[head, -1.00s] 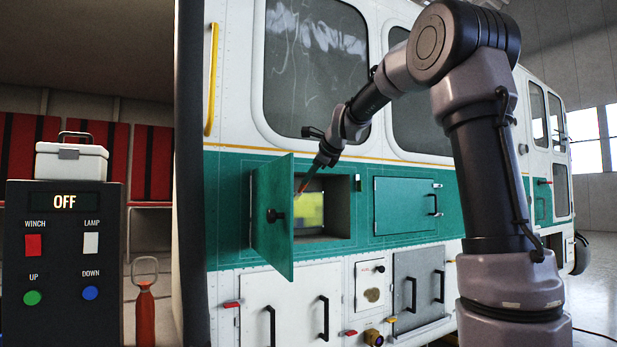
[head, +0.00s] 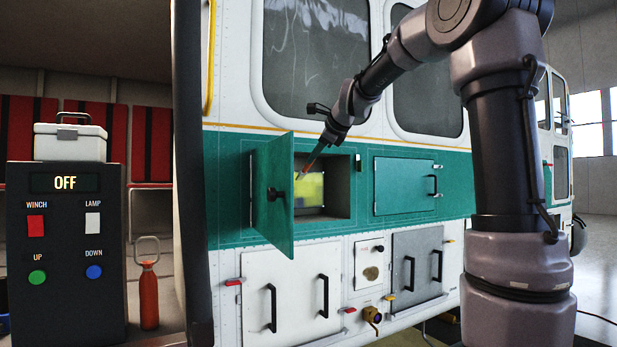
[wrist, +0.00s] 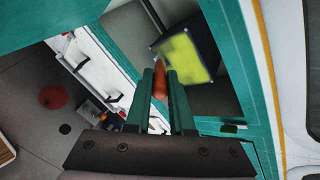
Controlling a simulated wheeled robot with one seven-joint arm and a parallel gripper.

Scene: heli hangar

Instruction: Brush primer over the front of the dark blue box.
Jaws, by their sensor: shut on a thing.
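The dark blue box (wrist: 188,58) sits inside the open compartment in the green band of the helicopter's side. Yellow-green colour covers nearly all of its front, with a dark border at the edges. It also shows in the head view (head: 309,190). My gripper (wrist: 160,76) is shut on a brush with an orange-red handle (wrist: 160,84). In the head view my gripper (head: 314,158) is at the compartment's upper opening, in front of the box. The brush's bristles are hidden in the wrist view, so I cannot tell whether they touch the box.
The open green door (head: 273,205) stands out left of the compartment. A closed green hatch (head: 404,186) is at its right.

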